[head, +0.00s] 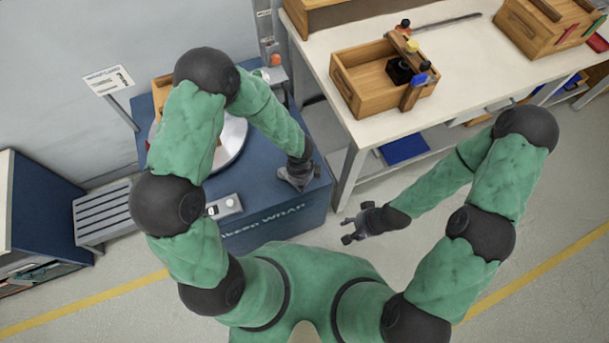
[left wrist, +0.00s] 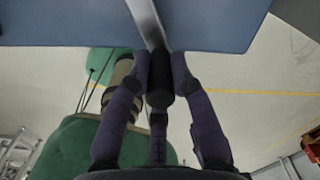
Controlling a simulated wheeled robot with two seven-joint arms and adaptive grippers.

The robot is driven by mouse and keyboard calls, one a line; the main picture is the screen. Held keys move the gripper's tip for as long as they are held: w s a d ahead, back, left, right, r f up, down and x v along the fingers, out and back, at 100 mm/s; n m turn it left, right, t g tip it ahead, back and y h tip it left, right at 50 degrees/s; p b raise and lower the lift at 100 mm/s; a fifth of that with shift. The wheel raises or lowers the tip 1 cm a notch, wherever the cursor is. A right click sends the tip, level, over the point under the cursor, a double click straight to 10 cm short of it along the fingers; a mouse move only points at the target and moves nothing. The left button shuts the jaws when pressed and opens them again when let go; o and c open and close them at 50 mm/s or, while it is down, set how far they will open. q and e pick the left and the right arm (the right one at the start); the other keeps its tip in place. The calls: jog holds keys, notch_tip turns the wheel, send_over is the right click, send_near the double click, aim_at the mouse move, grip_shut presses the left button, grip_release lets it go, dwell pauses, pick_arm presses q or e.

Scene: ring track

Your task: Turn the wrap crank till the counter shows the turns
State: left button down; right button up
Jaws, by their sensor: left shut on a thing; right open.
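The blue wrap machine (head: 262,200) stands left of centre in the head view, with a pale round turntable (head: 235,143) on top, partly hidden by my left arm. My left gripper (head: 296,182) is at the machine's right front corner. In the left wrist view its fingers (left wrist: 160,64) are shut on the black crank handle (left wrist: 159,94), at the end of the silver crank arm (left wrist: 147,20). A small white counter box (head: 226,206) sits on the machine's front left edge; its reading is too small to tell. My right gripper (head: 357,227) is open and empty, right of the machine.
A white workbench (head: 375,130) with a wooden crate (head: 365,88) stands at the back right. A sign (head: 108,80) and a slatted grey stand (head: 103,212) are at the left. The floor in front of the bench is clear.

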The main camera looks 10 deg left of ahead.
pick_arm(q)
jog(key=shift+s+a+m, duration=0.3)
jog(key=shift+s+m, duration=0.25)
jog(key=shift+m, duration=0.05)
jog(key=shift+s+a+m, duration=0.25)
jog(key=shift+s+m, duration=0.3)
jog(key=shift+m, duration=0.05)
jog(key=shift+s+a+f+m+p, duration=0.1)
jog(key=shift+s+a+m+p, duration=0.4)
jog(key=shift+m, duration=0.5)
jog(key=shift+a, duration=0.15)
jog(key=c, duration=1.1)
grip_release()
jog(key=shift+w, duration=0.2)
jog(key=shift+w+r, duration=0.1)
jog(key=shift+r, duration=0.55)
notch_tip(320, 180, up, 11)
jog(key=shift+f, duration=0.1)
